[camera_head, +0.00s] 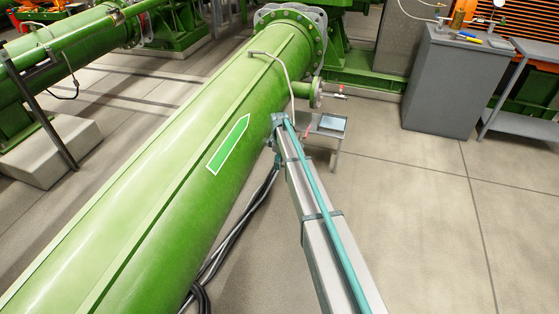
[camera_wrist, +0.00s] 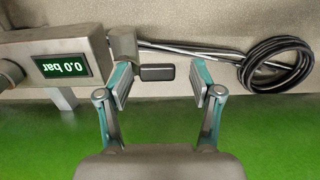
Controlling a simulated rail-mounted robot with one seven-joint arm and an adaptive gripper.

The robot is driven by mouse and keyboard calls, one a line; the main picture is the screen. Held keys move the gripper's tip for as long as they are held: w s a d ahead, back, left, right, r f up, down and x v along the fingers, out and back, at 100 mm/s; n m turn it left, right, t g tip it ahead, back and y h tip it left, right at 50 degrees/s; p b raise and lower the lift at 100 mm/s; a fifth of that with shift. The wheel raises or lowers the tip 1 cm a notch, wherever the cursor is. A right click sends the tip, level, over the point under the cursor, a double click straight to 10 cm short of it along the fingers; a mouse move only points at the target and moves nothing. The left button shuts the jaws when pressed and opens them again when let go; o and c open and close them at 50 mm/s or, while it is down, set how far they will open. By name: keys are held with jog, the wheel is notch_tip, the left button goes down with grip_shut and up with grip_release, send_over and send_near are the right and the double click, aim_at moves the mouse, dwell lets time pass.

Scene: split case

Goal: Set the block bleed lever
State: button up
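In the wrist view, a short black handle (camera_wrist: 157,72), which looks like the block bleed lever, sticks out to the right from a grey cylindrical fitting (camera_wrist: 123,45). The fitting sits at the right end of a grey metal block (camera_wrist: 85,45). My gripper (camera_wrist: 168,84) is open, its two teal-edged fingers on either side of the handle. The left finger is close to the handle's left end; a wider gap lies on the right. I cannot tell whether anything touches. The block's display (camera_wrist: 62,65) reads 0.0 bar upside down. I cannot make out the handle or gripper in the head view.
A large green pipe (camera_head: 150,150) runs diagonally through the head view. Coiled black cable (camera_wrist: 277,65) lies right of the gripper in the wrist view. A small stand with a tray (camera_head: 330,124) and a grey cabinet (camera_head: 452,85) stand beyond. Floor (camera_head: 430,220) at right is clear.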

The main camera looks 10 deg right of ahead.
jog(key=shift+w+r, duration=0.15)
jog(key=shift+r, duration=0.1)
jog(key=shift+r, duration=0.25)
notch_tip(320, 180, up, 11)
jog(key=shift+r, duration=0.15)
dwell(0.5)
